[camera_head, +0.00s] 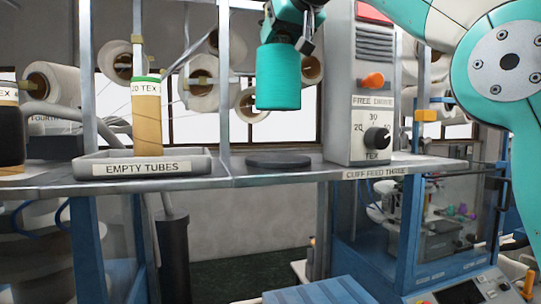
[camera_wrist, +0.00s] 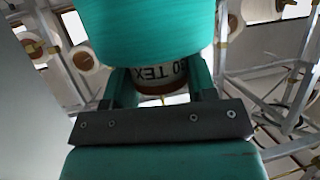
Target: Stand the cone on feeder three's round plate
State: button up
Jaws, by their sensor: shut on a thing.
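The cone (camera_head: 278,78) is a teal yarn package, held upright in the air above the shelf. My gripper (camera_head: 306,30) is at its top in the head view and is partly cut off by the picture edge. In the wrist view the cone (camera_wrist: 148,28) fills the top, and my gripper (camera_wrist: 158,88) is closed around its tube end, which carries a label reading "0 TEX". The round plate (camera_head: 278,161) is a dark, empty disc on the shelf, below the cone with a clear gap between them.
A feeder unit (camera_head: 372,100) with a dial and orange knob stands right of the plate. A tray (camera_head: 90,167) labelled "EMPTY TUBES" with a brown tube (camera_head: 147,120) lies left. A metal post (camera_head: 223,90) rises left of the plate.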

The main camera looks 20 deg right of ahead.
aim_at(278, 73)
jog(key=shift+w+f, duration=0.1)
jog(key=shift+w, duration=0.2)
notch_tip(278, 73, down, 10)
jog(key=b, duration=0.2)
jog(key=shift+r, duration=0.25)
jog(key=shift+b, duration=0.3)
jog(key=shift+f, duration=0.2)
jog(key=o, duration=1.4)
jog(key=shift+r, duration=0.1)
